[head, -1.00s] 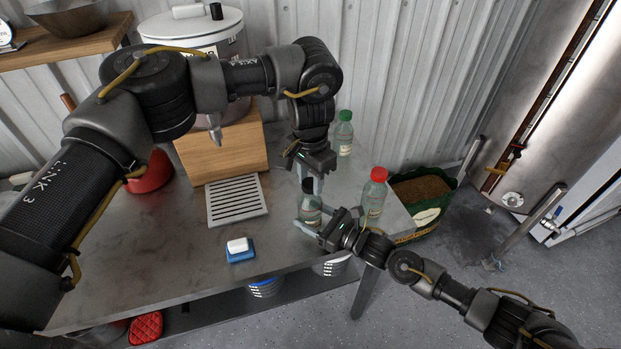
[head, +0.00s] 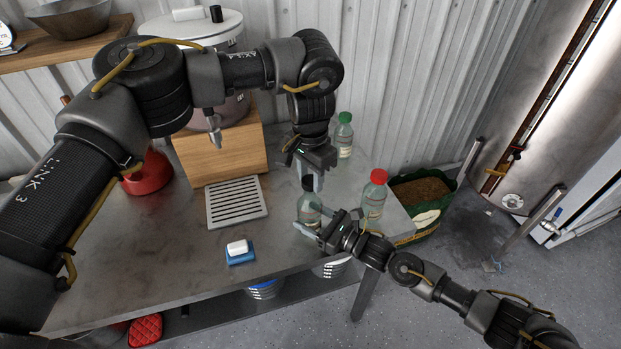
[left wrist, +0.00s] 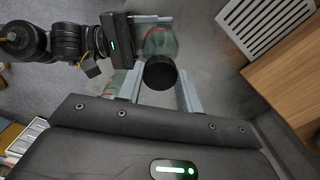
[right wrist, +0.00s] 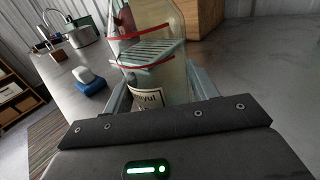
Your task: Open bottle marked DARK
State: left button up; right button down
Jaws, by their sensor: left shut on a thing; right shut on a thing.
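A clear bottle with a black cap (head: 308,184) stands near the table's right front corner; its body (head: 309,208) shows below the cap. My left gripper (head: 313,182) points down from above, shut on the black cap. In the left wrist view the cap (left wrist: 160,73) sits between the fingers. My right gripper (head: 314,228) is shut around the bottle body from the front right. In the right wrist view the bottle (right wrist: 150,70) fills the space between the fingers, with red lines and a partly hidden label. I cannot read DARK on it, nor tell whether the cap is loose.
A red-capped bottle (head: 374,197) stands close to the right of my right gripper. A green-capped bottle (head: 344,137) stands behind. A slatted grey tray (head: 237,203), a blue sponge-like block with a white top (head: 239,252) and a wooden block (head: 220,153) lie left. The table's front middle is clear.

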aim_at(310, 180)
pick_arm(q)
jog(key=shift+r, duration=0.3)
jog(key=shift+r, duration=2)
pick_arm(e)
jog(key=shift+c, duration=1.8)
grip_release()
pick_arm(q)
notch_tip(310, 180, down, 4)
jog(key=b, duration=0.4)
jog(key=shift+f, duration=0.2)
pick_arm(e)
jog(key=v, duration=1)
jog(key=shift+s+d+f, duration=0.1)
jog(key=shift+d+f, duration=0.1)
jog(key=shift+d, duration=0.1)
pick_arm(q)
jog(key=shift+f+b, duration=0.2)
jog(key=shift+b, duration=0.2)
pick_arm(e)
jog(key=shift+v, duration=0.8)
